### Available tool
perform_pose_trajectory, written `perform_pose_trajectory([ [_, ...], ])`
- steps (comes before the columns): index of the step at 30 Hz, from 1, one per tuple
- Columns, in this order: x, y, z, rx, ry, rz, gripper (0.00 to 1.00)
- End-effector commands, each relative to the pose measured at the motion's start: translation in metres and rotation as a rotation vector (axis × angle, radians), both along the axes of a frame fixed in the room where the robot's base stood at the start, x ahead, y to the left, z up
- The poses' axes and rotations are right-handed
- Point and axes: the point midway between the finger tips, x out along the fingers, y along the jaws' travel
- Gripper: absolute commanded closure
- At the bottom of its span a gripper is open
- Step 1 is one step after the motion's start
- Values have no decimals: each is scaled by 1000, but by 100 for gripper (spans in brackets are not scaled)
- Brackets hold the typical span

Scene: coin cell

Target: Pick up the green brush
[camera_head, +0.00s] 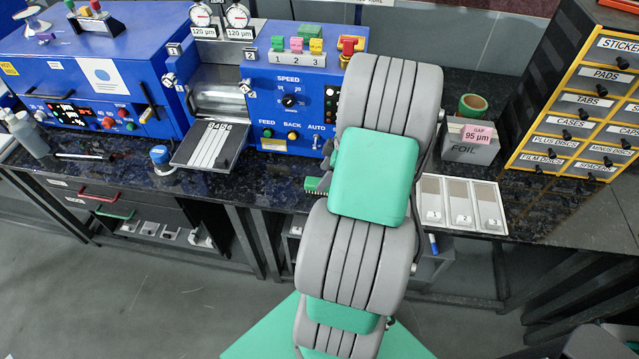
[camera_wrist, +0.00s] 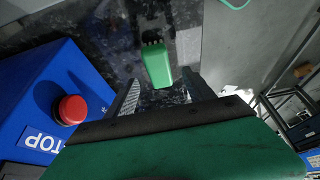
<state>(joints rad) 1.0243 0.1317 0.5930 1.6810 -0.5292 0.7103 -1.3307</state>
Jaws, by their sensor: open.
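The green brush (camera_wrist: 157,66) lies on the dark speckled counter, its dark bristle end pointing away at the top of the wrist view. In the head view, part of the green brush (camera_head: 313,184) shows just left of my arm, which hides the rest. My gripper (camera_wrist: 162,84) is open, with one finger to the left and one to the right of the brush's near end. Nothing is held, and the fingers appear apart from the brush. In the head view my gripper is hidden behind my arm.
A blue box with a red stop button (camera_wrist: 72,110) stands close left in the wrist view. A tray of several compartments (camera_head: 463,228) lies right of my arm.

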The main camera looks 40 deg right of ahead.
Motion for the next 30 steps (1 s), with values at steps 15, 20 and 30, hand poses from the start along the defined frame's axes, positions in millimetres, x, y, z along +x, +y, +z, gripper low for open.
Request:
perform_pose_trajectory([
  [15, 14, 10, -45, -2, 2, -4, 38],
  [20, 14, 10, -45, -2, 2, -4, 51],
  [30, 14, 10, -44, -2, 2, -4, 79],
])
